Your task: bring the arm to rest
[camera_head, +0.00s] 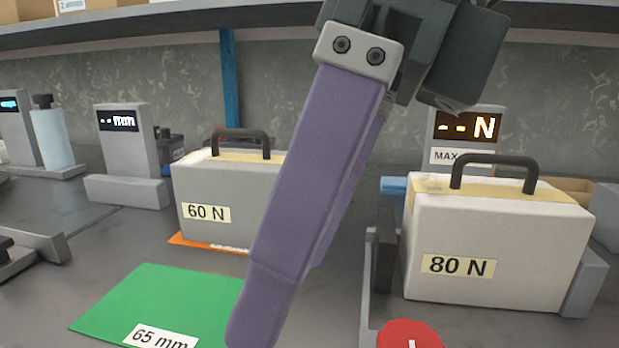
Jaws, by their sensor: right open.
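My right gripper (272,302) hangs down from the top middle of the head view, close to the camera. Its long purple fingers slant to the lower left, one largely hiding the other. It is open, with nothing seen between the fingers. It covers part of the case labelled 60 N (215,190) and part of the green mat (165,295) behind it. Whether it touches either cannot be told. My left gripper is not in view.
A case labelled 80 N (495,240) stands in a grey fixture (588,278) at right, before a lit display (468,126). A red disc (408,335) is at the bottom edge. More display stands (128,140) are at left. A shelf (270,20) crosses the top.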

